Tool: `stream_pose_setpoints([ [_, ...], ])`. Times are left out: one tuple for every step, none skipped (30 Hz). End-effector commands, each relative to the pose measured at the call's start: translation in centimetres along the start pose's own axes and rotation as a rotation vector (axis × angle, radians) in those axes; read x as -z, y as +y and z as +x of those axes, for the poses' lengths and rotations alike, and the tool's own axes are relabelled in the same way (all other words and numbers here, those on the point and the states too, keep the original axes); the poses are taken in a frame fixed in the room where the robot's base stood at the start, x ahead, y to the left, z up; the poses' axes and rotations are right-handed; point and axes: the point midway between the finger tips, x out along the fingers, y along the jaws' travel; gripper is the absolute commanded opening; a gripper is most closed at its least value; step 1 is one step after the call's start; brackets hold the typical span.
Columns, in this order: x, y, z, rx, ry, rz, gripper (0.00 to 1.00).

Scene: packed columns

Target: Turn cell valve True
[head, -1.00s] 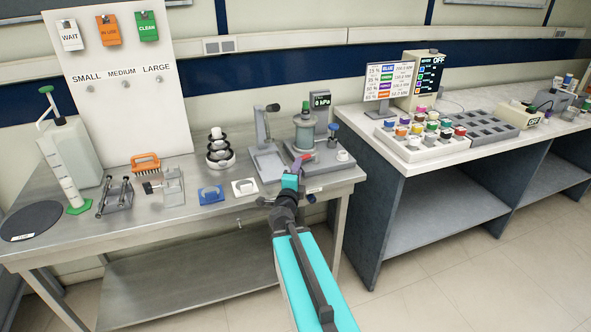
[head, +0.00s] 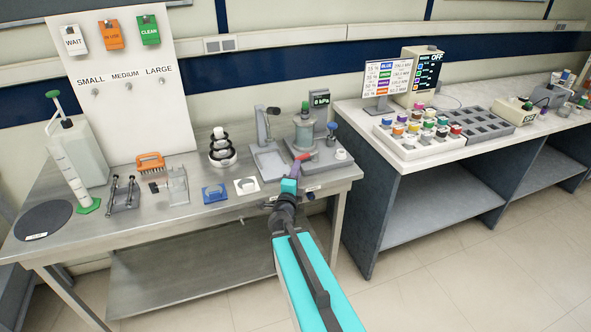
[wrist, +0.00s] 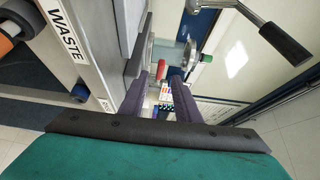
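The cell (head: 304,138) is a grey-green cylinder with a green top, standing on a grey base at the right end of the steel bench. A red valve handle (head: 304,157) shows low at its front. In the wrist view the red handle (wrist: 161,72) lies ahead, between the lines of my two purple fingers. My gripper (head: 291,182) is at the bench's front edge, just short of the handle. In the wrist view my gripper (wrist: 162,90) is open, with a clear gap between the fingers. I cannot tell its exact distance from the handle.
A grey stand with a lever (head: 266,140) is left of the cell. A 0 kPa display (head: 320,99) stands behind it. A white holder (head: 246,186) and a blue holder (head: 214,193) lie at the front. In the wrist view a WASTE label (wrist: 66,36) is on the left.

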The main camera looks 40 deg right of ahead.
Motion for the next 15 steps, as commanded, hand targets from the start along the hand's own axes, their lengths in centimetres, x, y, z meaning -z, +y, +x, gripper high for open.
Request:
stream_pose_setpoints([
  [-0.02, -0.32, -0.12, -0.001, -0.001, 0.0, 0.3],
  [-0.03, -0.31, -0.18, -0.001, -0.001, 0.0, 0.3],
  [-0.04, -0.31, -0.27, 0.0, -0.002, -0.001, 0.3],
  [-0.04, -0.33, -0.34, 0.0, -0.002, -0.001, 0.3],
  [-0.04, -0.34, -0.4, 0.0, -0.003, 0.0, 0.3],
  [-0.05, -0.35, -0.47, 0.001, -0.003, 0.001, 0.3],
  [-0.06, -0.36, -0.53, 0.001, -0.004, 0.0, 0.3],
  [-0.08, -0.34, -0.59, 0.002, -0.005, 0.0, 0.3],
  [-0.09, -0.3, -0.66, 0.002, -0.006, 0.0, 0.3],
  [-0.1, -0.27, -0.7, 0.002, -0.007, 0.001, 0.3],
  [-0.1, -0.24, -0.75, 0.002, -0.007, 0.001, 0.3],
  [-0.11, -0.21, -0.79, 0.002, -0.008, 0.002, 0.3],
  [-0.11, -0.2, -0.82, 0.002, -0.008, 0.002, 0.3],
  [-0.12, -0.19, -0.84, 0.002, -0.008, 0.002, 0.3],
  [-0.13, -0.17, -0.87, 0.003, -0.009, 0.001, 0.3],
])
